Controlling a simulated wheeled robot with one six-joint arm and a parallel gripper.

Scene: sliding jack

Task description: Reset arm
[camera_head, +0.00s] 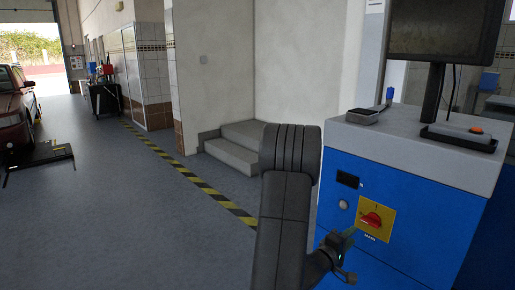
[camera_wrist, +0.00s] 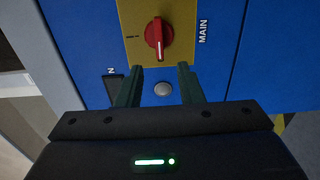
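My gripper (camera_head: 347,240) is in front of the blue cabinet (camera_head: 405,215), close to the red rotary switch (camera_head: 372,219) on its yellow plate (camera_head: 385,211). In the wrist view, my gripper (camera_wrist: 158,88) shows two dark green fingers standing apart with nothing between them. The red switch (camera_wrist: 158,38) lies just beyond the fingertips, and the word MAIN stands beside its plate. My gripper appears apart from the switch. My dark arm rises in the middle of the head view.
The cabinet's grey top (camera_head: 400,135) holds a monitor (camera_head: 445,30) and small items. Grey steps (camera_head: 238,145) stand by the wall behind my arm. A red car (camera_head: 14,105) is at the far left. The floor left of the yellow-black line (camera_head: 190,175) is mostly clear.

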